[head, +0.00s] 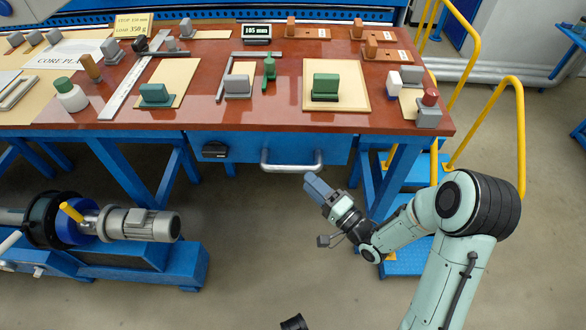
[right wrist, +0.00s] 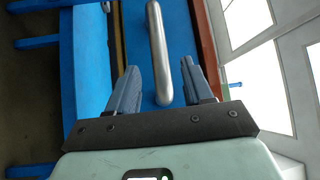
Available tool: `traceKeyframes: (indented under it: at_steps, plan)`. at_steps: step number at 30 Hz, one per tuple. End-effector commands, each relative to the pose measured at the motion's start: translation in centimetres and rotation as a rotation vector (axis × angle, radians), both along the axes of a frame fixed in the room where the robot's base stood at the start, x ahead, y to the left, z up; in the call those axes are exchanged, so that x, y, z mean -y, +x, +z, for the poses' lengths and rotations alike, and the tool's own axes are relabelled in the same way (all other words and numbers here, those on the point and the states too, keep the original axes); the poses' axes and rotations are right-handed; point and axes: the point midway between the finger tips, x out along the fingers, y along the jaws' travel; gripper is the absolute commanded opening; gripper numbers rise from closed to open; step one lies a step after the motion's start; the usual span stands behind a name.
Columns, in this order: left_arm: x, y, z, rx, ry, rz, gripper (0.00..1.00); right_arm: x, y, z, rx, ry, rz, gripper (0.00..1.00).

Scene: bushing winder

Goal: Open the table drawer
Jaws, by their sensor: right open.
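The table drawer has a blue front (head: 235,145) under the brown tabletop and looks shut. Its silver bar handle (head: 292,167) runs level along the lower front. In the right wrist view the handle (right wrist: 156,45) shows as a bright bar, with its near end lying between the fingers in the picture. My right gripper (head: 313,184) is open and empty, just below and right of the handle's right end in the head view. In the right wrist view its two blue-grey fingers (right wrist: 160,72) stand apart on either side of the bar, with no clear contact.
The brown table (head: 430,120) carries several blocks and plates above the drawer. A blue table leg (head: 400,170), blue steps (head: 410,255) and yellow rails (head: 520,130) stand to the right. A motor unit (head: 135,223) on a blue base is at left. The floor before the drawer is clear.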

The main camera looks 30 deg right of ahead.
Motion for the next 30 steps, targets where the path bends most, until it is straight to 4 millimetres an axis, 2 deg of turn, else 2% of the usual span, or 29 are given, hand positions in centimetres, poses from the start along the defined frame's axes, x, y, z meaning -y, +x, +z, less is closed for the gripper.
traceKeyframes:
  at_steps: [3, 10, 15, 23, 28, 30]
  plan:
    - [-0.1, 0.2, -0.1, 0.004, 0.002, 0.001, 0.43, -0.7, 2.5, 0.4, 0.003, 0.000, 0.002, 0.51]
    - [-0.2, 0.4, -0.3, 0.011, 0.006, 0.004, 0.43, -1.4, 5.8, 0.7, 0.000, 0.001, 0.000, 0.51]
    - [-0.2, 0.5, -0.4, 0.012, 0.006, 0.006, 0.43, -1.7, 6.7, 0.9, -0.001, 0.000, -0.001, 0.51]
    - [-0.2, 0.5, -0.4, 0.013, 0.007, 0.006, 0.43, -1.7, 6.8, 0.9, -0.002, 0.000, -0.001, 0.51]
    - [-0.2, 0.5, -0.4, 0.012, 0.006, 0.006, 0.43, -1.7, 6.7, 0.9, -0.002, 0.000, -0.002, 0.00]
    - [-0.2, 0.5, -0.4, 0.012, 0.006, 0.006, 0.43, -1.7, 6.7, 0.9, -0.002, 0.000, -0.002, 0.00]
